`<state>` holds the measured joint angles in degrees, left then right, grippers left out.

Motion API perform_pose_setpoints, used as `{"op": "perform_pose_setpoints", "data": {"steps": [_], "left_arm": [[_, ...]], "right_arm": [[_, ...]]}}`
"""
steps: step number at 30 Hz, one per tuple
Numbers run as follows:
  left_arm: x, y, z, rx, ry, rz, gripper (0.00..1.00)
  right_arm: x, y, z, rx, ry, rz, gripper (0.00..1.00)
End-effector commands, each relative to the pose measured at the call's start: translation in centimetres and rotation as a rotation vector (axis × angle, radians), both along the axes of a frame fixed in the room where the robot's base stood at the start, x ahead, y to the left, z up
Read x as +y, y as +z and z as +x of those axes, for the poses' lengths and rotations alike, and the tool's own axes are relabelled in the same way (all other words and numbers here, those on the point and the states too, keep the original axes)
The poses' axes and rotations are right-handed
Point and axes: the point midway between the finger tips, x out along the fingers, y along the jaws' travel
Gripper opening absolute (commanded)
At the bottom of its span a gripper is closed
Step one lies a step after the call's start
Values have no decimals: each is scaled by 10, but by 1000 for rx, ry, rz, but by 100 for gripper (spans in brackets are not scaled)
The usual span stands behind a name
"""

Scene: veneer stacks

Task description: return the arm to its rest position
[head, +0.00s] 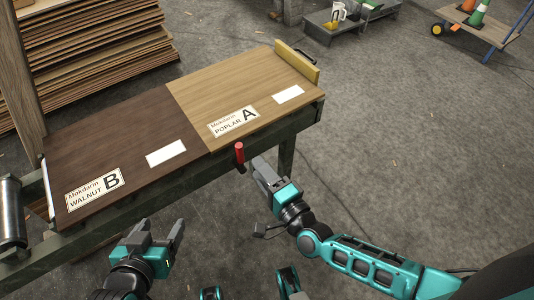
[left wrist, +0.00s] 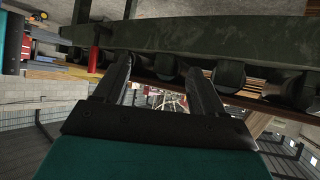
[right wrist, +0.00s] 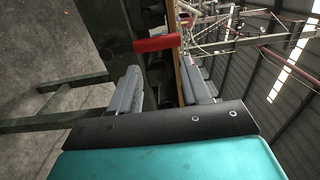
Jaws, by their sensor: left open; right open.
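My right gripper (head: 262,172) is in front of the table's near edge, close to a red handle (head: 239,153) and apart from it in the head view. In the right wrist view its two fingers (right wrist: 168,88) are spread with nothing between them, and the red handle (right wrist: 157,43) shows beyond them. My left gripper (head: 163,234) is low in front of the walnut side of the table. In the left wrist view its fingers (left wrist: 163,85) are apart and empty, facing the table's dark frame and rollers.
A dark walnut panel marked B (head: 130,135) and a lighter poplar panel marked A (head: 240,85) lie side by side on the roller table (head: 150,208). Stacked sheets (head: 90,60) stand at the back left. A cart (head: 480,25) stands far right. The floor (head: 420,150) at right is clear.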

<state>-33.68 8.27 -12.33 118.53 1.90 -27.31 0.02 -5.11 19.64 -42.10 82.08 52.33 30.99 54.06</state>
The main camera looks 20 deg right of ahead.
Motion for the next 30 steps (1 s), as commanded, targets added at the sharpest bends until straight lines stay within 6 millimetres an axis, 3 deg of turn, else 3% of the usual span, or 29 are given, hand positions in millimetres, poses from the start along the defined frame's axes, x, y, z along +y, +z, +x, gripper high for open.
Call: {"op": "perform_pose_setpoints", "data": {"steps": [15,19,22,25,30], "left_arm": [[2,-2,-3,7,-7,10,70],[3,8,-3,7,-6,11,70],[4,29,-3,2,-4,15,70],[10,49,-5,-1,5,24,70],[23,71,-12,5,29,46,70]], "right_arm": [[-2,0,-1,-2,-2,-2,47],[4,13,-8,-10,20,-69,47],[13,38,-22,-36,70,-252,47],[11,65,-41,-69,131,-553,47],[-28,87,-72,-60,233,-1116,47]]}}
